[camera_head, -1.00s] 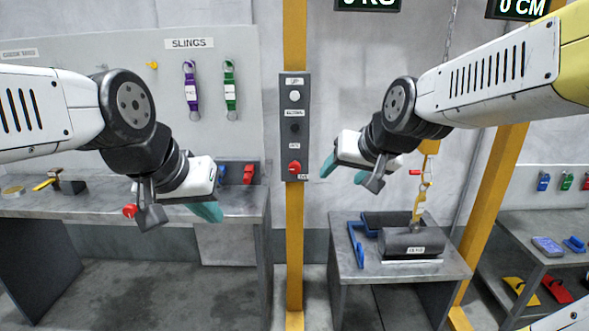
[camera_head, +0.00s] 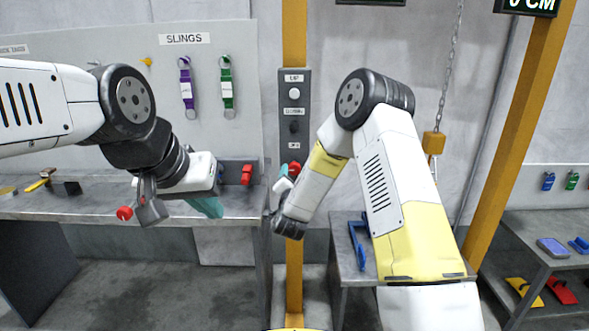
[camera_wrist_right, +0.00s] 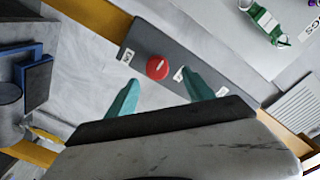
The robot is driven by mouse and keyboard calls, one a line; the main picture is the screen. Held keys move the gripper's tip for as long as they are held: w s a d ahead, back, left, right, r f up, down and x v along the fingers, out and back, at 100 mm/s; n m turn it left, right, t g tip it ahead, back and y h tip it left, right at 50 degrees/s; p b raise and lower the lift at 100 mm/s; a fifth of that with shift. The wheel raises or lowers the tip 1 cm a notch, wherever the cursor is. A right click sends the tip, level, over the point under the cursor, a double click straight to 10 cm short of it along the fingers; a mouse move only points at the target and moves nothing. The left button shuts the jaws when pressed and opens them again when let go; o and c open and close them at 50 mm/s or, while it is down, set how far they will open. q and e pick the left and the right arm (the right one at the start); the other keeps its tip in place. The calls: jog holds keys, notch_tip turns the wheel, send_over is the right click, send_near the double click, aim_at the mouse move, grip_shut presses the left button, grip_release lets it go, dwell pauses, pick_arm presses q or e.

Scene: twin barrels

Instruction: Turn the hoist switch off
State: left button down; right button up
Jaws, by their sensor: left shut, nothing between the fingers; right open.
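The hoist switch is a red round knob (camera_head: 294,168) low on the grey control panel (camera_head: 294,78), partly hidden by my right gripper. In the right wrist view the red knob (camera_wrist_right: 157,67) shows a pale bar across its face, between two white labels. My right gripper (camera_head: 284,181) is close in front of the panel's lower end. Its teal fingers (camera_wrist_right: 161,92) are open, one towards each side of the knob, with no visible contact. My left gripper (camera_head: 207,207) is shut and empty over the left workbench, well left of the panel.
The panel is mounted on a yellow post (camera_head: 294,262) and also carries a white button (camera_head: 294,94) and a dark control. A workbench (camera_head: 100,205) stands left.

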aim_at(294, 171)
jog(key=shift+w+f+h, duration=0.3)
jog(key=shift+f, duration=0.05)
jog(key=w, duration=0.7)
jog(key=shift+w+d, duration=0.1)
jog(key=shift+d, duration=0.1)
jog(key=shift+c, duration=0.2)
grip_shut()
